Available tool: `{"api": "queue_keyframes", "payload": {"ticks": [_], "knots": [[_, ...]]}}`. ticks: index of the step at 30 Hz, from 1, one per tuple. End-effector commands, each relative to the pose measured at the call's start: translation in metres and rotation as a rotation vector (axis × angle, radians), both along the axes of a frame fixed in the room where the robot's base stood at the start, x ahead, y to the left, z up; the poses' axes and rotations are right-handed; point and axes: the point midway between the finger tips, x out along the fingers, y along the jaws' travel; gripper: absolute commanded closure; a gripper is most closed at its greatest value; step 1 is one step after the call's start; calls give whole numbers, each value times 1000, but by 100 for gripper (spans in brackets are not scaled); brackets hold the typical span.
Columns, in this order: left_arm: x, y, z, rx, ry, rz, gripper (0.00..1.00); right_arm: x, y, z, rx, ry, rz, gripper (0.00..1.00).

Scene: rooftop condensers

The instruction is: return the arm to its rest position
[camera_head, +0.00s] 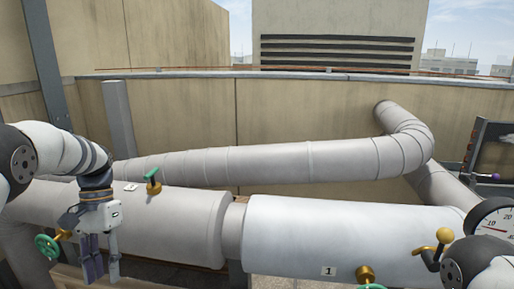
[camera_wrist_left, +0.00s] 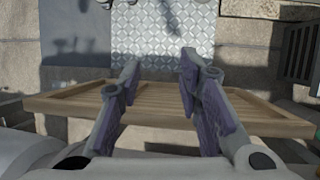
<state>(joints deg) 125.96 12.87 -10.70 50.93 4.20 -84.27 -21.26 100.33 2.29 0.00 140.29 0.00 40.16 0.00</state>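My left arm (camera_head: 60,150) comes in from the left, with its gripper (camera_head: 103,272) hanging down in front of the near white pipe. In the left wrist view the two purple-padded fingers (camera_wrist_left: 160,66) stand apart with nothing between them. The gripper is open and empty. A part of my right arm (camera_head: 482,264) shows at the lower right corner; its gripper is out of view.
A green-handled valve (camera_head: 152,181) tops the left pipe (camera_head: 185,221); another green handwheel (camera_head: 47,245) is close left of the gripper. The right pipe (camera_head: 345,232) has a yellow-knobbed lever (camera_head: 443,236) and a gauge (camera_head: 493,225). A slatted wooden platform (camera_wrist_left: 60,103) lies below.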

Motion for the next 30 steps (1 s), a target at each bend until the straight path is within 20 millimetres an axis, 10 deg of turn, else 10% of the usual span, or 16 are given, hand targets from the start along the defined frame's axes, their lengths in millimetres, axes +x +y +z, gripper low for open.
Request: {"api": "queue_keyframes", "payload": {"ticks": [5,12,20,30], "knots": [[-49,-22,-117,62,-8,22,68,0,0,1,0,0,0,100],[-207,-70,-242,135,-63,38,68,1,0,3,0,-5,0,100],[-362,-115,-229,130,-136,66,68,2,0,4,0,-9,0,100],[-384,-123,-213,122,-162,79,68,2,0,4,0,-9,0,100]]}}
